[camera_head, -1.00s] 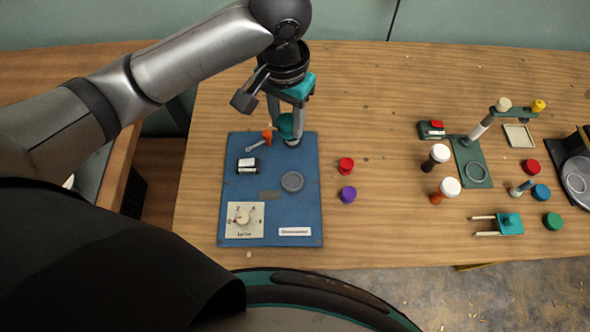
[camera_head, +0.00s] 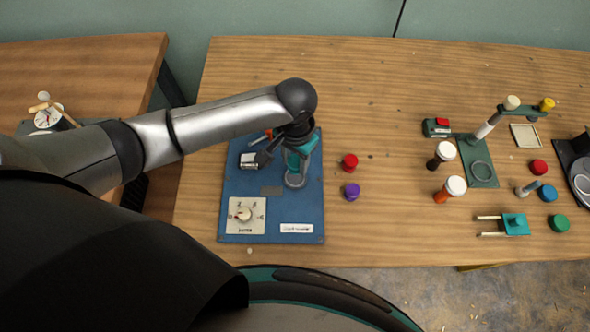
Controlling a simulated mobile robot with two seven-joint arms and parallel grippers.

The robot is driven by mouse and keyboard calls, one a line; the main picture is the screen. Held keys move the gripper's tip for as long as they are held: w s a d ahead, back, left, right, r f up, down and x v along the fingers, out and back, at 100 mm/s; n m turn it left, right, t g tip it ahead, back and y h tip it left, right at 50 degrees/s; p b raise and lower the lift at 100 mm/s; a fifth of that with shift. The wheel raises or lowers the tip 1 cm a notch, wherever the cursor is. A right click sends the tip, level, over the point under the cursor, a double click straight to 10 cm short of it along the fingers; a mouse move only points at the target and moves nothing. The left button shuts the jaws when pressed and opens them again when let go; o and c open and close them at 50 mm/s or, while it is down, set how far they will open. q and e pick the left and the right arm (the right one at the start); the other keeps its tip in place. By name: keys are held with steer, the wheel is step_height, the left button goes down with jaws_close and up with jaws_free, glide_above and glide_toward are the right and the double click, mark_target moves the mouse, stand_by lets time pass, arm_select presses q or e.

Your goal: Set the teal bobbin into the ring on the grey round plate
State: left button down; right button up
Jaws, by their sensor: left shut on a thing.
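My left gripper (camera_head: 296,168) comes down over the blue board (camera_head: 232,188). It is shut on the teal bobbin (camera_head: 291,160), which shows as a small dark-teal patch between the fingers, mostly hidden by them. The grey round plate (camera_head: 295,182) lies on the board right under the fingertips, and part of it is covered. I cannot tell whether the bobbin touches the plate or is inside its ring. My right gripper is not in view.
The board also carries a dial (camera_head: 244,215), a white-topped block (camera_head: 249,161) and an orange-handled part by the arm. A red cap (camera_head: 349,162) and a purple cap (camera_head: 351,191) stand just right of it. Bare table lies beyond them, then several small tools.

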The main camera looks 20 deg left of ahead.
mark_target(294, 171)
arm_select(q)
step_height(294, 171, down, 5)
steer(key=shift+r+b, duration=0.2)
steer(key=shift+b, duration=0.4)
steer(key=shift+s+f, duration=0.25)
steer(key=shift+f, duration=0.35)
steer(key=c, duration=0.6)
jaws_free()
steer(key=shift+s+f, duration=0.1)
steer(key=shift+o, duration=0.8)
steer(key=r+p, duration=0.1)
steer(key=r, duration=0.3)
steer(key=r+p, duration=0.1)
steer(key=r, duration=0.4)
steer(key=r+p, duration=0.1)
steer(key=r, duration=0.3)
steer(key=shift+w+r, duration=0.25)
steer(key=shift+w, duration=0.1)
